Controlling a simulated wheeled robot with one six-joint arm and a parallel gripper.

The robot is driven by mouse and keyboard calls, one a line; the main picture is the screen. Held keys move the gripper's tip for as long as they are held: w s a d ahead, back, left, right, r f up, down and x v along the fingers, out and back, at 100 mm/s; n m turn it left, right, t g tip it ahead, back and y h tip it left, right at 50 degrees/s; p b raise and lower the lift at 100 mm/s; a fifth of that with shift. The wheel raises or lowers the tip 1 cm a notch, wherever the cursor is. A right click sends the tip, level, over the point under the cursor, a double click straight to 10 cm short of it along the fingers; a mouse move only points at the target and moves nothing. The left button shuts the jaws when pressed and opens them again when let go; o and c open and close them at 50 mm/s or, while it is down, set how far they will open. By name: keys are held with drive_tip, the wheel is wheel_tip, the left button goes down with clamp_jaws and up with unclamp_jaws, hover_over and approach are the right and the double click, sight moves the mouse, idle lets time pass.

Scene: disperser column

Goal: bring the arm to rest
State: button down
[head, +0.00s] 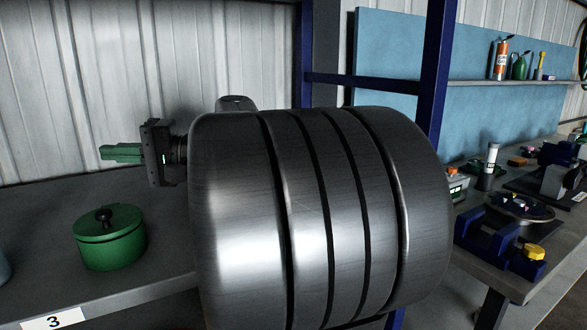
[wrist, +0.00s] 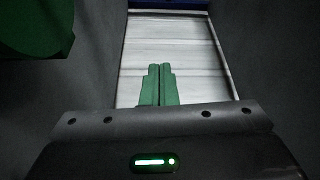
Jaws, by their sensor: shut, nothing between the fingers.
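My gripper (head: 122,153) shows at the left of the head view, to the left of the large metal cylinders of my own arm. Its green fingers point left, above the grey shelf (head: 165,238). In the wrist view my gripper (wrist: 159,68) has its two green fingers side by side and touching, with nothing between them. My arm hides the middle of the head view.
Blue posts (head: 435,70) rise behind my arm. At the right, a workbench (head: 490,268) holds tools and a yellow-capped item (head: 534,253).

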drive_tip(key=shift+w+a+f+m+h+p, duration=0.3)
drive_tip(key=shift+w+m+p, duration=0.3)
drive_tip(key=shift+p, duration=0.9)
drive_tip(key=shift+w+a+f+m+h+p, duration=0.3)
drive_tip(key=shift+m+p, duration=0.5)
drive_tip(key=shift+p, duration=0.7)
drive_tip(key=shift+w, duration=0.1)
